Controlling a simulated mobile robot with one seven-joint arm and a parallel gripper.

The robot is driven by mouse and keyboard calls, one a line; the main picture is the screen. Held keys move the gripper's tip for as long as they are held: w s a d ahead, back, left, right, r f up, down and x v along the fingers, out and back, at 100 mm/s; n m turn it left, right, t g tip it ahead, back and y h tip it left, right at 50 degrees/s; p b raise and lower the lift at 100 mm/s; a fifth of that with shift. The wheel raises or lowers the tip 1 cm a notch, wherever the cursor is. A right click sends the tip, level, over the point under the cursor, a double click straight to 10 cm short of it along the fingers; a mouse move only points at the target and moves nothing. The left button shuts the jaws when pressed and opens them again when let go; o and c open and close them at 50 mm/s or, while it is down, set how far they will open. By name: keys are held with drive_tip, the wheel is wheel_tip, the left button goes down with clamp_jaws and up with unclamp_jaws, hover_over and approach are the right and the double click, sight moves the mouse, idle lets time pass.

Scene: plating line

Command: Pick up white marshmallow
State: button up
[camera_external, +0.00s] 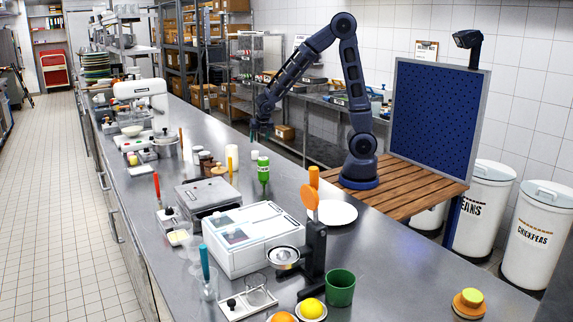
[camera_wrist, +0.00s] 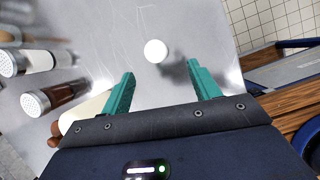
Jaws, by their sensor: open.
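The white marshmallow (camera_wrist: 155,51) shows as a small round white shape on the steel counter in the wrist view. In the external view my gripper (camera_external: 260,135) hangs pointing down above the counter, over the marshmallow's area.
Shakers with perforated lids (camera_wrist: 33,62) and a cream cylinder (camera_wrist: 88,108) are close on the left in the wrist view. A white plate (camera_external: 337,214) lies nearer the camera. The counter beyond the marshmallow is bare.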

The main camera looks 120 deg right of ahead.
sight(255, 152)
drive_tip(key=x, duration=0.5)
drive_tip(key=shift+f, duration=0.1)
drive_tip(key=shift+w+x, duration=0.2)
drive_tip(key=shift+x, duration=1.15)
drive_tip(key=shift+w+x, duration=0.25)
drive_tip(key=shift+x, duration=1.1)
drive_tip(key=c, duration=0.7)
